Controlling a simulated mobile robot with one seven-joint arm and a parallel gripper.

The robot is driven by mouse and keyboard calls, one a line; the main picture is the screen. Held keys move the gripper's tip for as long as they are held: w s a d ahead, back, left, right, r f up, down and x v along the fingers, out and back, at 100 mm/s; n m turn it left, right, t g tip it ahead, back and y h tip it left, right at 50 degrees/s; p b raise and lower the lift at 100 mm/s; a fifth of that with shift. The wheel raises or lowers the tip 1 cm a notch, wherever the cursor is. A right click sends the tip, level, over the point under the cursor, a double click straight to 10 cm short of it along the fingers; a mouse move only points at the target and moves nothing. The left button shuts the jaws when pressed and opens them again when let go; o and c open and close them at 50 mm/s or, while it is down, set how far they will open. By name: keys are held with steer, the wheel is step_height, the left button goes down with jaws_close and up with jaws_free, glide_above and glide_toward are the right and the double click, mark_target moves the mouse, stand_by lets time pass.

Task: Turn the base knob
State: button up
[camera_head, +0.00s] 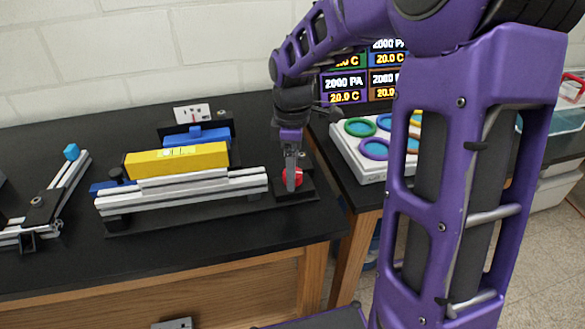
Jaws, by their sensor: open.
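The base knob looks to be the red knob (299,177) on a black base (312,192) at the right end of the extrusion frame (200,190), near the table's right corner. My gripper (291,182) points down at the red knob, with its fingers in front of it and partly hiding it. The gripper is open. I cannot tell whether the fingers touch the knob. The extrusion frame carries a yellow block (177,160) between silver rails, with a blue part (195,137) behind it.
A white tray with coloured rings (365,168) is on the table to the right, below display screens (345,90). The black tabletop (180,255) in front is clear.

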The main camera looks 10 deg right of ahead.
jaws_close()
stand_by(0.4)
